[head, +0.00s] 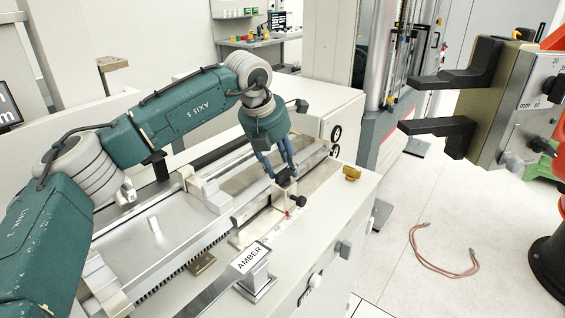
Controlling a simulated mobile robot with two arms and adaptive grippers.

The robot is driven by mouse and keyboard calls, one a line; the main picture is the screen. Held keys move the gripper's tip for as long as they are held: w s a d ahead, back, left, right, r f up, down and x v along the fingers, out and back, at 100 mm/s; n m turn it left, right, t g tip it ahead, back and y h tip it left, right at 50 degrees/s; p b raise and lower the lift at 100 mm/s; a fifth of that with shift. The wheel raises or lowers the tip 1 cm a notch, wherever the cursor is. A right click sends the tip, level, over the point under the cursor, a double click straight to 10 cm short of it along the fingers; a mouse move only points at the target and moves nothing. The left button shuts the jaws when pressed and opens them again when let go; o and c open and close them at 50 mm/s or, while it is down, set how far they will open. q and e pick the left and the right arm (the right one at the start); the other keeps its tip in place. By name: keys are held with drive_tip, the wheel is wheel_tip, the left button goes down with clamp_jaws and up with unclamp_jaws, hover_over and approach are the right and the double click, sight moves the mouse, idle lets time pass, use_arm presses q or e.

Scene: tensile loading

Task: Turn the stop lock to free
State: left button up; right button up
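My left gripper (283,176) comes in from the left on the green arm and points down over the front right of the bench machine. Its two blue-grey fingers end at a small dark piece; I cannot tell whether this is a fingertip or part of the stop. Just below is a pale stop block (264,226) on the front rail, with a black knob (298,201) on its right side and a red mark beneath. This knob looks like the stop lock; its setting cannot be read. The gap between the fingers is too small to judge.
A sign reading AMBER (250,257) stands on the front edge. A small brass piece (351,173) lies at the bench's right end. Black jaws on a block (515,105) jut in at right. A red cable (440,270) lies on the floor.

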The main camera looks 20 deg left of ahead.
use_arm(q)
drive_tip(key=shift+w+f, duration=0.1)
drive_tip(key=shift+f, duration=0.2)
use_arm(e)
drive_tip(key=shift+w+a, duration=0.1)
drive_tip(key=shift+a, duration=0.25)
drive_tip(key=shift+d, duration=0.1)
use_arm(q)
clamp_jaws()
use_arm(e)
drive_tip(key=shift+w+d, duration=0.1)
drive_tip(key=shift+d, duration=0.4)
